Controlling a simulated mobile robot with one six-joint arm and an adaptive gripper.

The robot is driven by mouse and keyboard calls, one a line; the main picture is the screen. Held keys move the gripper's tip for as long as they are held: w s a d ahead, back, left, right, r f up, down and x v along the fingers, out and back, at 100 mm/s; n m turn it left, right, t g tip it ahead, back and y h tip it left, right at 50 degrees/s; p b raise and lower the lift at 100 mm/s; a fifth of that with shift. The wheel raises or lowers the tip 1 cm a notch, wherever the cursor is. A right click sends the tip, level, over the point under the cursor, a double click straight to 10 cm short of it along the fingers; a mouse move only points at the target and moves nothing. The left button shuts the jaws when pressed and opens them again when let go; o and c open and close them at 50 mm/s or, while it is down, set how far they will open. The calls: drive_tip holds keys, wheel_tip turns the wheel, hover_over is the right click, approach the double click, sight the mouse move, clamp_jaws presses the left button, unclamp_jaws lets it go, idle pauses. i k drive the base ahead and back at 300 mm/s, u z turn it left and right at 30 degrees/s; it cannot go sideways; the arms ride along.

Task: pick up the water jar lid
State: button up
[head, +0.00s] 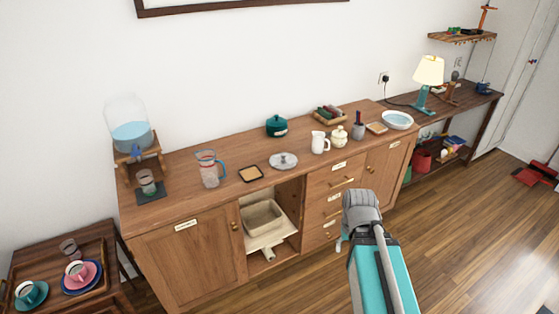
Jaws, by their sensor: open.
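A round grey lid with a small knob (284,160), apparently the water jar lid, lies flat on the sideboard top (230,187), near its front edge. The clear water jar (130,128) stands on a wooden stand at the left end, partly filled with water; no lid shows on it. My gripper (342,241) is open, in front of the sideboard drawers, right of and nearer than the lid and well apart from it. My own arm hides most of the gripper.
A brown square coaster (251,174) and a measuring jug (209,169) stand left of the lid. A white pitcher (320,143) and a cream pot (338,136) stand to its right, a teal pot (277,125) behind. Below, an open compartment holds a beige bin (264,232).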

sight(280, 162)
drive_tip(key=i, duration=0.85)
drive_tip(key=z, duration=0.05)
